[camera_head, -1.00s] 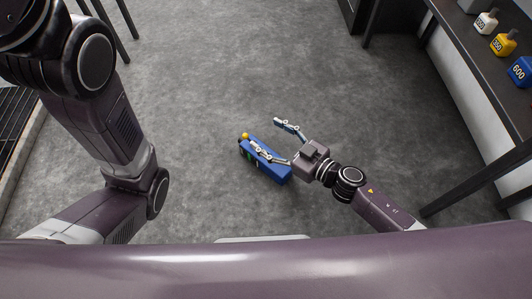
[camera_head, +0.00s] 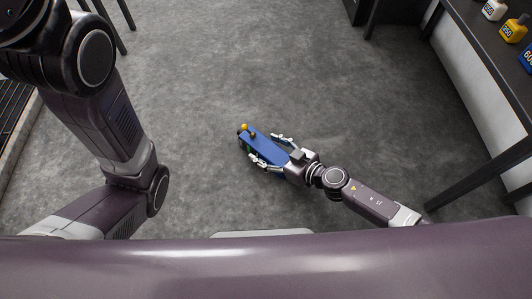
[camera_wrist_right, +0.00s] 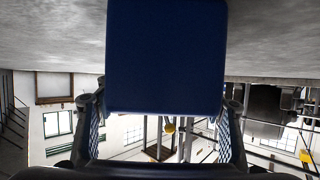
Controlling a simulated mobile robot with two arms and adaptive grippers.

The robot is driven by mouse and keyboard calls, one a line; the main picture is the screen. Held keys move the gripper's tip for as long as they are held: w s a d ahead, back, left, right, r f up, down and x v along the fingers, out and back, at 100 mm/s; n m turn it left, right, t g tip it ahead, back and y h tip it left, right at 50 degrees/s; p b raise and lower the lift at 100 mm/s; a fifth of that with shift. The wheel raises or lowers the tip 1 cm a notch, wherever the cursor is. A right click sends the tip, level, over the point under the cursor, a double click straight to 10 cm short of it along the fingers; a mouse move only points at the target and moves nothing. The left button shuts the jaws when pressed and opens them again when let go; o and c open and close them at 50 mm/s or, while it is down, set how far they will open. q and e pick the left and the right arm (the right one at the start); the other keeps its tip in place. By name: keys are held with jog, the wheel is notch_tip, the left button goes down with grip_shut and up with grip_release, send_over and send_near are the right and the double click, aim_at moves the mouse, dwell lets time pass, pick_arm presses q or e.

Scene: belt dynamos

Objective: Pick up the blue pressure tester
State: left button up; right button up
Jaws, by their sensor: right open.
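The blue pressure tester (camera_head: 265,145) is a long blue box on the grey floor in the head view. It has yellow or orange knobs at its far-left end. My right gripper (camera_head: 263,147) is open, with one finger along each long side of the tester. Its palm is close to the tester's near end. In the right wrist view the tester's blue face (camera_wrist_right: 166,55) fills the upper middle between the two spread fingers. Contact between fingers and tester cannot be told. My left arm shows at the left, but its gripper is out of view.
The floor around the tester is clear.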

jog(key=shift+w+a, duration=0.1)
grip_shut()
jog(key=shift+r, duration=0.15)
dwell(0.5)
